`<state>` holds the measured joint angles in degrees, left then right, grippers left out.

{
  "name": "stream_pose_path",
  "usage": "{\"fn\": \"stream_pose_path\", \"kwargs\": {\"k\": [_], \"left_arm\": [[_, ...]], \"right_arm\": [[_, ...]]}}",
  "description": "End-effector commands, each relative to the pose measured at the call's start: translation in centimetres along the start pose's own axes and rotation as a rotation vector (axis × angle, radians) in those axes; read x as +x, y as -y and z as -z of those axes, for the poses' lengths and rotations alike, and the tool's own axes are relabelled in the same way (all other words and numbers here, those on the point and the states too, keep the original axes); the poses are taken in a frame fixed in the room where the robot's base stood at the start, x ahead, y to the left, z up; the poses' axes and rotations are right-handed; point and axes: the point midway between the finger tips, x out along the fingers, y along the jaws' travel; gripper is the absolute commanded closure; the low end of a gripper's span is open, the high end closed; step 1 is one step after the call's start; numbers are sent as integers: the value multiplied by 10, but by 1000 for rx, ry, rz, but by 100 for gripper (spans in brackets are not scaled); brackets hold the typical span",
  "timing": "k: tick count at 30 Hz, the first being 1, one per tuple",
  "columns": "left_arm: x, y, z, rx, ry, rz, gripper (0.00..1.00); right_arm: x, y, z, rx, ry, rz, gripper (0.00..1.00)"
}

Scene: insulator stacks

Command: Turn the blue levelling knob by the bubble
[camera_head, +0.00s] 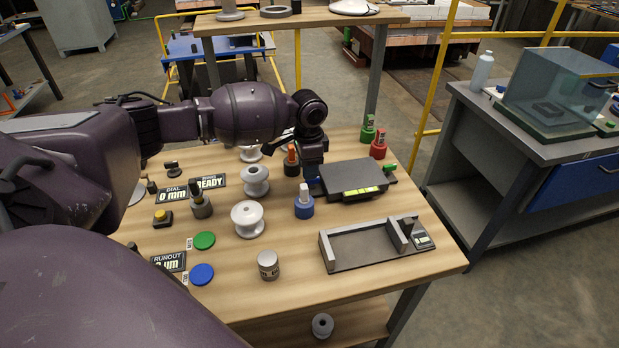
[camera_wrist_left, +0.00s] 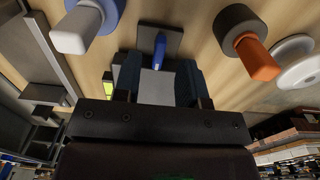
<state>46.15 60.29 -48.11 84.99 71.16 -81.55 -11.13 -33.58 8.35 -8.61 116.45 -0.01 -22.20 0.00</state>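The blue levelling knob (camera_wrist_left: 160,48) shows in the left wrist view as a narrow upright blue piece on a small dark square base. In the head view only a bit of blue (camera_head: 313,183) shows below my left gripper (camera_head: 314,168), which hides most of it. In the left wrist view the fingers of my left gripper (camera_wrist_left: 160,78) stand apart, with the knob in line with the gap between them; I see no contact. The yellow-green bubble strip (camera_head: 363,190) is on the front edge of a black plate (camera_head: 350,172), right of the gripper. My right gripper is not in view.
A blue-based piece with a grey grip (camera_head: 303,207) stands just in front of my left gripper. An orange-topped piece (camera_head: 290,160) stands close on its left. White insulators (camera_head: 247,217) are further left. A grey fixture (camera_head: 375,243) lies front right.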

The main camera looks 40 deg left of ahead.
Motion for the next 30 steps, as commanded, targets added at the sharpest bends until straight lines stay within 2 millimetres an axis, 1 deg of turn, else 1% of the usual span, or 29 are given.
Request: {"fn": "stream_pose_path", "kwargs": {"k": [1, 7, 12, 20, 23, 27, 28, 30], "left_arm": [[11, 0, 0, 0, 3, -2, 62], [31, 0, 0, -1, 2, 1, 62], [38, 0, 0, 0, -1, 1, 62], [38, 0, 0, 0, -1, 2, 62], [38, 0, 0, 0, -1, 2, 76], [38, 0, 0, 0, -1, 2, 97], [38, 0, 0, 0, -1, 2, 100], [38, 0, 0, 0, -1, 2, 100]], "right_arm": [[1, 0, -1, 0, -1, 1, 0], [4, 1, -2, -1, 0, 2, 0], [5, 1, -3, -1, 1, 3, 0], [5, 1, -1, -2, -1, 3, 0], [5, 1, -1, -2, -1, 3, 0], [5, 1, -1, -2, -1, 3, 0], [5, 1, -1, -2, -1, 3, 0], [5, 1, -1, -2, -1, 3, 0]]}}
